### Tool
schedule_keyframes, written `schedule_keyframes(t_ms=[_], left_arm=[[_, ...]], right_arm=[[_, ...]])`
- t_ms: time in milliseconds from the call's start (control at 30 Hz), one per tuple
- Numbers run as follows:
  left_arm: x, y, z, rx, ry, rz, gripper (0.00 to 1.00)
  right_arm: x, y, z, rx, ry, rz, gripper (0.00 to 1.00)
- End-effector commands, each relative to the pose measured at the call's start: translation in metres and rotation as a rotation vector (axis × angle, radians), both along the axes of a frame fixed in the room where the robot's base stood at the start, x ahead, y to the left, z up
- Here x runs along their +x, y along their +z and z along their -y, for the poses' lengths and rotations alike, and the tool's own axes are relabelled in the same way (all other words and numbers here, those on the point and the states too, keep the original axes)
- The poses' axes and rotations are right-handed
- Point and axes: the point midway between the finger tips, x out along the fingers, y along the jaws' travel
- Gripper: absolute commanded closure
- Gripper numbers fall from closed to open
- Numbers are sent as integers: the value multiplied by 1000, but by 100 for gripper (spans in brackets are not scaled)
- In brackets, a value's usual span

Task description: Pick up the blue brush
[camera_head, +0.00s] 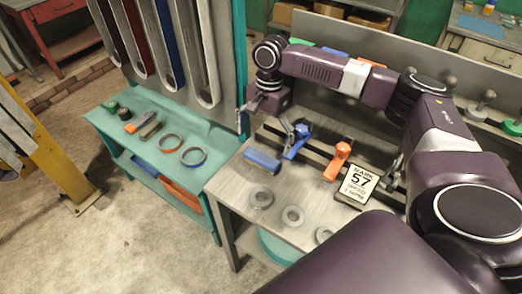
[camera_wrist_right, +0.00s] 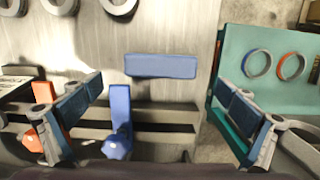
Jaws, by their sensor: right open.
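The blue brush (camera_head: 262,160) looks like a short blue rectangular bar. It lies on the grey metal worktable near its left edge. In the right wrist view it also shows (camera_wrist_right: 160,66), lying crosswise ahead of the space between the two fingers. My right gripper (camera_head: 265,126) is above and behind the brush, with its fingers spread wide and nothing between them. In the wrist view this gripper (camera_wrist_right: 158,92) is open, one finger on each side, not touching the brush. My left gripper is not in view.
A blue clamp-like tool (camera_head: 297,139) and an orange one (camera_head: 338,160) stand close by. A teal table (camera_head: 185,130) with rings and small tools adjoins on the left.

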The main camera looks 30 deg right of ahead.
Motion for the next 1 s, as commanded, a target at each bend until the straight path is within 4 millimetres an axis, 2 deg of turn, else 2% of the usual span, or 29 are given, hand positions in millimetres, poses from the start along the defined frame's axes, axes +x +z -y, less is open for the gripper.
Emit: schedule_keyframes(t_ms=[300,367,533,700,800,1000], left_arm=[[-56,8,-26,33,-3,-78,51],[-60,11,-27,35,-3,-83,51],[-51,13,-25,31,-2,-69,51],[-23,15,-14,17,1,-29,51],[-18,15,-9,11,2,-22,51],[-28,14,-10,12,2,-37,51]], right_arm=[[3,-38,-3,-1,1,-3,0],[4,-48,-2,-1,1,-3,0],[3,-68,-5,-1,3,-1,0],[3,-71,-5,0,3,0,0],[3,-71,-5,0,3,0,1],[3,-71,-5,-1,3,1,23]])
